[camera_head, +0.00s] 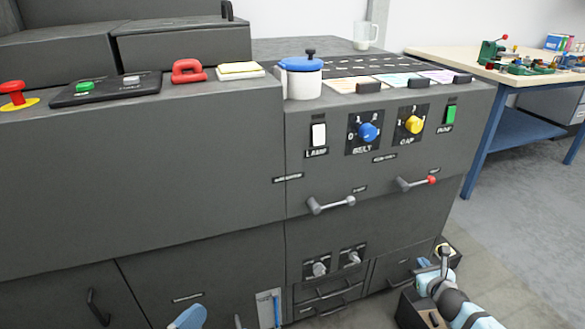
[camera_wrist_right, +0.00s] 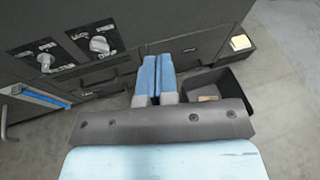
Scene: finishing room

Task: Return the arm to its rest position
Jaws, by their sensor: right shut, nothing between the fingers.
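My right arm (camera_head: 462,307) comes in at the lower right of the head view. Its gripper (camera_head: 424,263) hangs low in front of the dark machine (camera_head: 390,235), below the panel with the levers. In the right wrist view the two blue fingers (camera_wrist_right: 156,66) lie side by side, shut and empty. They point toward the machine's lower front, and I cannot tell how near they are to it. A light-blue rounded part (camera_head: 187,318) at the bottom edge of the head view looks like my left arm.
Two levers (camera_head: 330,203) (camera_head: 417,183) stick out of the machine front. An open dark bin (camera_wrist_right: 218,92) stands on the floor beside the fingers. Floor (camera_head: 525,225) is clear at right.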

